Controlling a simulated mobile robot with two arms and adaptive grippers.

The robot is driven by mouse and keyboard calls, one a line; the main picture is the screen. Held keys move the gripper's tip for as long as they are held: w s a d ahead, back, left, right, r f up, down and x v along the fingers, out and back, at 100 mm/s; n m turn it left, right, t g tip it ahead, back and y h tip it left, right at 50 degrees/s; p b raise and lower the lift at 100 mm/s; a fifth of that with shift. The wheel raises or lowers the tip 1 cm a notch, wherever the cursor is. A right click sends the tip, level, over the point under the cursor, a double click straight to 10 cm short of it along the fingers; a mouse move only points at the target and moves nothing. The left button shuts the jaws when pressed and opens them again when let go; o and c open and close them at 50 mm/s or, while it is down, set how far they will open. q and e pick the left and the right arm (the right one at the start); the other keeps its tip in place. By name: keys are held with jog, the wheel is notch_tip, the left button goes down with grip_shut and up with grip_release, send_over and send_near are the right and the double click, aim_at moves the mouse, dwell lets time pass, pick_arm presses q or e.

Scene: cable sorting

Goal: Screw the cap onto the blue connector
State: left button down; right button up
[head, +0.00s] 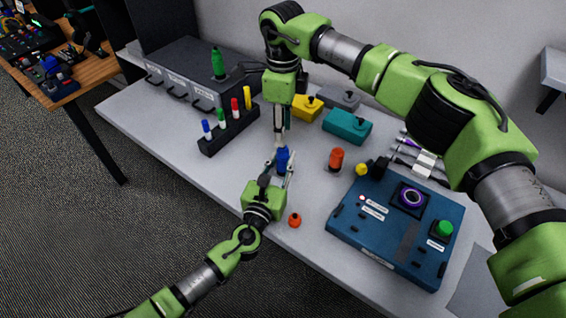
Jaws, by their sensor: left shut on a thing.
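The blue connector (282,159) stands near the middle of the table, between the fingers of my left gripper (279,170). My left gripper comes from the front and is shut on it. My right gripper (279,142) points down from above, its fingertips close to the top of the blue connector. Its fingers look close together, but I cannot tell if they hold anything. I cannot make out a cap on the connector. A small orange round piece (294,220) lies on the table in front, right of my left gripper.
A blue panel box (340,232) with a purple ring and green button lies to the right. An orange cylinder (337,157) and small yellow piece (361,169) stand behind it. A black marker rack (215,146) is left; yellow (306,106) and teal (347,126) boxes are behind.

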notch_tip(320, 180, down, 7)
jog(key=shift+r, duration=0.2)
grip_shut()
jog(key=shift+o, duration=0.5)
grip_release()
jog(key=shift+r, duration=0.1)
jog(key=shift+r, duration=2.2)
jog(key=shift+c, duration=0.5)
